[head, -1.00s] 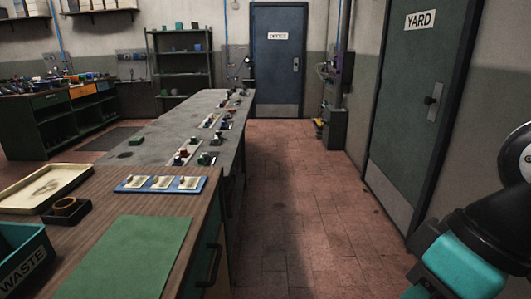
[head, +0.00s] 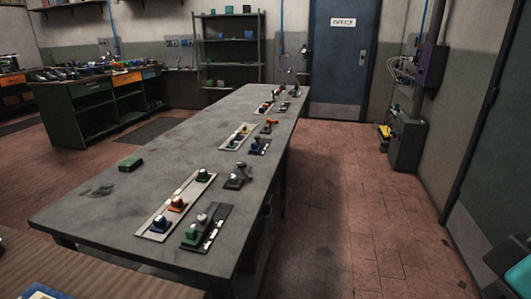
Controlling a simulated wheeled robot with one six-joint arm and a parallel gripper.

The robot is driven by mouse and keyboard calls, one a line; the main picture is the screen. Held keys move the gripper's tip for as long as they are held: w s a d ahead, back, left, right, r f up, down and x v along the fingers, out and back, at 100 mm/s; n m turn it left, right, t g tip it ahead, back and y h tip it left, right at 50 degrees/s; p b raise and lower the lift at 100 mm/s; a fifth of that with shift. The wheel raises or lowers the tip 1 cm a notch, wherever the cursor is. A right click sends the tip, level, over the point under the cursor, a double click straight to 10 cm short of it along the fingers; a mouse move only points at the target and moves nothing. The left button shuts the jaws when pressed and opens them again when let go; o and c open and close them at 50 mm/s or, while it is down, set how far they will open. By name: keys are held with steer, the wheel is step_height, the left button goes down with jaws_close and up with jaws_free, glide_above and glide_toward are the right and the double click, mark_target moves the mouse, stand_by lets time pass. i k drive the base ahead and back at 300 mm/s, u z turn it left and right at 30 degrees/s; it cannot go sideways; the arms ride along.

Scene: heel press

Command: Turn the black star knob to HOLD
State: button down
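I cannot make out a black star knob or a HOLD mark in the head view. Several small fixtures with rounded tops stand on the long grey bench (head: 130,215), too small to read. Among them are a pale strip (head: 157,226) with green, orange and blue-based pieces, a dark plate (head: 213,232) with a green-based piece, and a black fixture (head: 237,178). My gripper is not in view; only a teal and black part of my arm shows at the lower right edge.
Open tiled floor (head: 335,220) runs along the bench's right side to the blue office door (head: 343,60). A grey-green cabinet (head: 408,145) with yellow items stands by the right wall. A brown bench (head: 110,280) edges the lower left. A green block (head: 131,163) lies on the grey bench.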

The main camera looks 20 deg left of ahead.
mark_target(241, 165)
steer(key=i, duration=2)
steer(key=u, duration=1.95)
